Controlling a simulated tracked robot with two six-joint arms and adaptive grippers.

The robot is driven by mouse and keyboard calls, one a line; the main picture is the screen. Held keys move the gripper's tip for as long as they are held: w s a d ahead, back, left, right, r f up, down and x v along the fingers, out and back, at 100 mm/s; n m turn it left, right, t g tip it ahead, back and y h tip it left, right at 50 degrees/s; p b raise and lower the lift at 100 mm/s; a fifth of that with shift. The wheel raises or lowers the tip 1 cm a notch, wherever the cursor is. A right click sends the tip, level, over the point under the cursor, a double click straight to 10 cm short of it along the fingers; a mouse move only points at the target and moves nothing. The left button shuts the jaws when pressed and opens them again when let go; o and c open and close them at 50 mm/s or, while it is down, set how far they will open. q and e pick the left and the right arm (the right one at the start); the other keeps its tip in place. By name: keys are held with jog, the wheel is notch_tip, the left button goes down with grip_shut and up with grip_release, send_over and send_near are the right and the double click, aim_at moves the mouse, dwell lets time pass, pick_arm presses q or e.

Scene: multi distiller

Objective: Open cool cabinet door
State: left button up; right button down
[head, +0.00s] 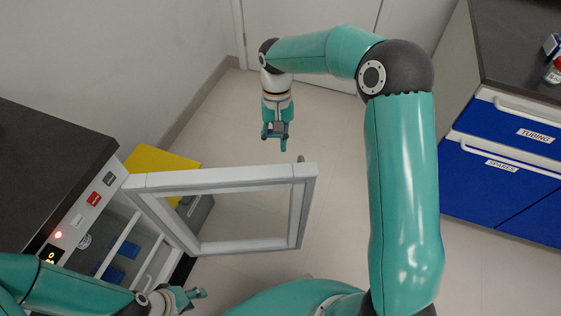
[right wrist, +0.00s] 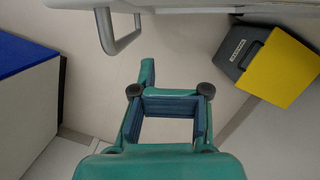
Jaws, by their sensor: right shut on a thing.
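The cool cabinet (head: 98,212) stands at the left, under a dark worktop. Its white-framed glass door (head: 310,200) is swung wide open, and shelves show inside. The door's handle (head: 301,159) is at the free edge; it also shows as a grey bar in the right wrist view (right wrist: 125,42). My right gripper (head: 275,133) is beyond the door, apart from the handle.
A grey box with a yellow top (head: 160,160) stands on the floor behind the door; it also shows in the right wrist view (right wrist: 282,70). Blue drawers (head: 500,165) under a dark counter stand at the right. The floor between is clear.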

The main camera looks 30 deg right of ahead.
pick_arm(q)
jog(key=shift+f, duration=0.4)
pick_arm(e)
jog(key=shift+s+a+f, duration=0.3)
jog(key=shift+s+f, duration=0.1)
jog(key=shift+s, duration=0.35)
jog(key=shift+s+a+f, duration=0.35)
jog(key=shift+s+f, duration=0.1)
jog(key=shift+s, duration=0.25)
jog(key=shift+s+a+f, duration=0.3)
jog(key=shift+s+f, duration=0.1)
jog(key=shift+s, duration=0.35)
